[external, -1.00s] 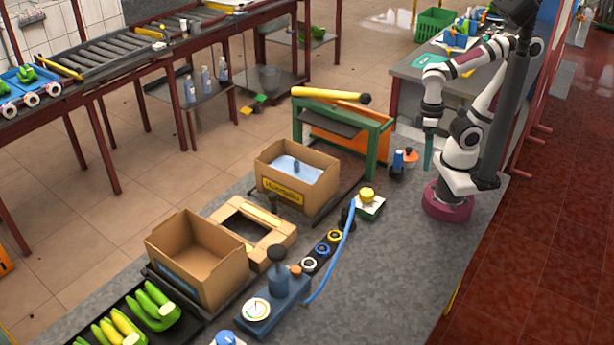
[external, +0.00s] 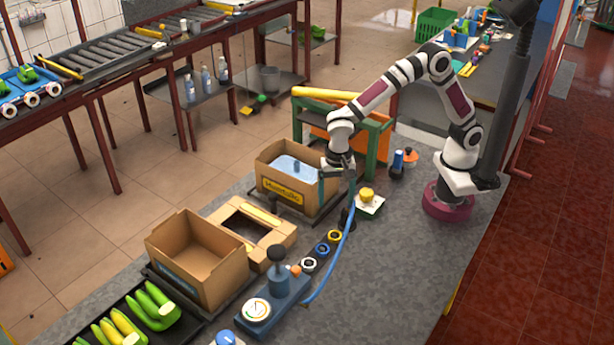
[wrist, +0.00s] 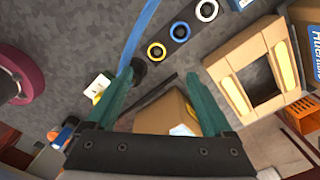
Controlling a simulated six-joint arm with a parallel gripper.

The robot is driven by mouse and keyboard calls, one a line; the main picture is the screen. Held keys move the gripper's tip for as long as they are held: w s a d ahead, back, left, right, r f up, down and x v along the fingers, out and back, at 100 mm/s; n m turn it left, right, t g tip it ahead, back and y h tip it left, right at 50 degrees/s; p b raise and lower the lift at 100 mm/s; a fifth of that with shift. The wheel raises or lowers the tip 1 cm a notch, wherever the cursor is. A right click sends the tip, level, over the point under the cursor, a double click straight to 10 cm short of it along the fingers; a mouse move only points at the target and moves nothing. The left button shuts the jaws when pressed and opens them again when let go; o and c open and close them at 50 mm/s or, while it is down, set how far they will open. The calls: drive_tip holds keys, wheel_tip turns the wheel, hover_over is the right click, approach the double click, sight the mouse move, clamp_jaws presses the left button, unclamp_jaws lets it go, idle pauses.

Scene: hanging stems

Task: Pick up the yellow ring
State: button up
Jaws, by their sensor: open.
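The yellow ring (external: 335,236) lies at the upper right end of a dark strip on the grey counter. In the wrist view the yellow ring (wrist: 156,51) is above and beyond my fingertips, uncovered. A blue ring (external: 322,249) and a white ring (external: 308,264) lie beside it on the same strip; both also show in the wrist view, blue (wrist: 180,31) and white (wrist: 206,10). My gripper (external: 337,187) is open and empty, pointing down. It is above the counter by the lined cardboard box, apart from the yellow ring. Its two green fingers (wrist: 160,85) are spread wide.
The lined cardboard box (external: 283,195) stands close left of my gripper. A blue hose (external: 345,240) arches up right of the rings. A yellow-topped item on a white block (external: 367,198) and a blue pump tool (external: 280,285) stand nearby. Bare counter (external: 410,260) lies to the right.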

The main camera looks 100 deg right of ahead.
sight(335, 235)
drive_tip(key=f, duration=0.9)
drive_tip(key=d+f, duration=0.1)
drive_tip(key=f, duration=0.4)
drive_tip(key=shift+s+f, duration=0.3)
clamp_jaws()
